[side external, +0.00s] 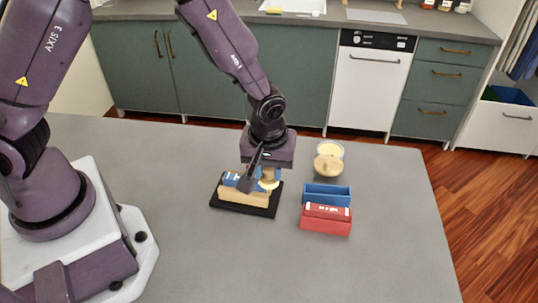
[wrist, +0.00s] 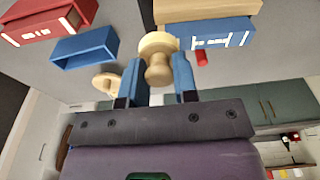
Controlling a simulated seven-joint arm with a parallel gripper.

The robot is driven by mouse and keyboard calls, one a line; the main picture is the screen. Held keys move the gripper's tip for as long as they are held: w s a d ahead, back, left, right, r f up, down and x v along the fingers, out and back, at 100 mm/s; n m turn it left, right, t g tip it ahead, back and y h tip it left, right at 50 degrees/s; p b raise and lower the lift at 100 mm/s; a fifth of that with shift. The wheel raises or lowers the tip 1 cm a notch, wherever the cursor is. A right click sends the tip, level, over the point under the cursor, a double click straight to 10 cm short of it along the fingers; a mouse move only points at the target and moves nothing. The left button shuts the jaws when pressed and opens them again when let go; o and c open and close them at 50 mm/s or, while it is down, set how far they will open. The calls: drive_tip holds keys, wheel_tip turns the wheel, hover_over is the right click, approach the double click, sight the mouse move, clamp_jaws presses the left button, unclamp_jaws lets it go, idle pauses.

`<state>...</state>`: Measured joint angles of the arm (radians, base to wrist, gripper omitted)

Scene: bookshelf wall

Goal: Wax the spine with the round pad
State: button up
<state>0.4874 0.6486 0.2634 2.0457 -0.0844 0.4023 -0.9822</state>
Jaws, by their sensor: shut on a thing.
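My gripper (wrist: 157,82) is shut on the knob of the pale wooden round pad (wrist: 158,43). In the side external view the pad (side external: 268,183) is at the right end of the blue book (side external: 231,179). The book lies against a tan wooden block (side external: 238,197) on a black base (side external: 262,211). In the wrist view the book's spine (wrist: 222,36) shows white markings, and the pad's disc is at its left end. I cannot tell whether the pad touches the spine. My gripper hides part of the book in the side external view.
Right of the base are an open blue box (side external: 327,194) and a red book or box (side external: 326,220). Behind them are a round wooden piece (side external: 328,166) and a jar with pale contents (side external: 331,149). A small red thing (wrist: 202,58) shows near the book. The grey table's right side is clear.

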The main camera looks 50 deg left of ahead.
drive_tip(key=shift+s+a, duration=0.35)
drive_tip(key=shift+a, duration=0.05)
drive_tip(key=shift+s+a, duration=1.65)
drive_tip(key=shift+a, duration=0.2)
drive_tip(key=shift+s+a, duration=1.6)
drive_tip(key=shift+a, duration=0.2)
drive_tip(key=shift+w+d, duration=1.8)
drive_tip(key=shift+d, duration=0.25)
drive_tip(key=shift+w+d, duration=1.75)
drive_tip(key=shift+d, duration=0.25)
drive_tip(key=shift+w+d+r, duration=0.1)
drive_tip(key=shift+r, duration=3.9)
